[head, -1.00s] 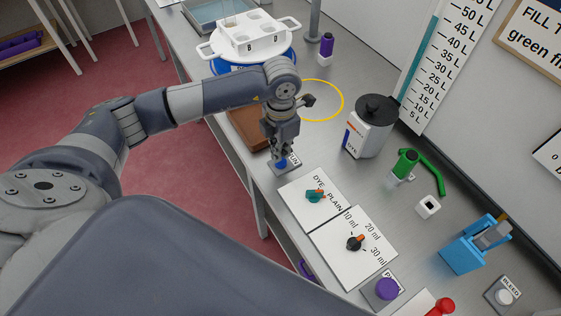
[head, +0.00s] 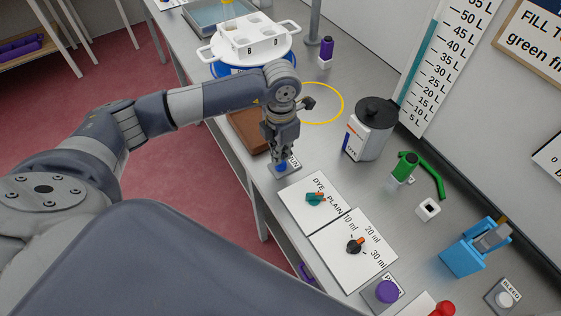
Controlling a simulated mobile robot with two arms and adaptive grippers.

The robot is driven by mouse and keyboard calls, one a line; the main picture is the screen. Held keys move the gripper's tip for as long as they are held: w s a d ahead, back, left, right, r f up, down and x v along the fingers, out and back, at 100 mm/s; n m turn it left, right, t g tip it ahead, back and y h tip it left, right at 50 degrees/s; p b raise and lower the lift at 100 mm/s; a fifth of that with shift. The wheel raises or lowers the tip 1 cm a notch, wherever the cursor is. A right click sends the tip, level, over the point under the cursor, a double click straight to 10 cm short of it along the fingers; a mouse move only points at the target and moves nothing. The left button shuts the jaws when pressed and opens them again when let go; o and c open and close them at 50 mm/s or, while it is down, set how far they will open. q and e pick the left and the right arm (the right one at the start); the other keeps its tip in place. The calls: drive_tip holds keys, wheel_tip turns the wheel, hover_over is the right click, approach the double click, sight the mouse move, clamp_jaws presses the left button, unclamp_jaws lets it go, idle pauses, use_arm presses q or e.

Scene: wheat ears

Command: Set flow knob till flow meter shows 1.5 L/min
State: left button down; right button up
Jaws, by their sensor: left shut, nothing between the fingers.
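My left gripper (head: 281,161) points down with its fingers shut and empty, at a blue button (head: 281,168) on a small grey base. The fingertips are at or just above the button; I cannot tell if they press it. A teal selector knob (head: 315,199) sits on a white plate marked DYE and PLAIN. A black knob with an orange pointer (head: 355,245) sits on a plate marked 10 ml, 20 ml and 30 ml. I see no knob marked for flow and no flow meter reading in L/min. My right gripper is out of view.
A white holder with round holes (head: 255,47) stands on a blue-rimmed round base at the back. A yellow ring (head: 341,107) marks the bench.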

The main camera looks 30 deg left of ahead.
use_arm(q)
drive_tip(key=shift+f, duration=0.15)
drive_tip(key=shift+f+b, duration=0.35)
drive_tip(key=shift+b, duration=0.1)
drive_tip(key=shift+f+b, duration=0.75)
drive_tip(key=shift+f, duration=0.1)
idle(1.5)
drive_tip(key=shift+r+p, duration=0.4)
drive_tip(key=shift+r, duration=0.2)
wheel_tip(320, 180, up, 6)
drive_tip(key=p, duration=0.3)
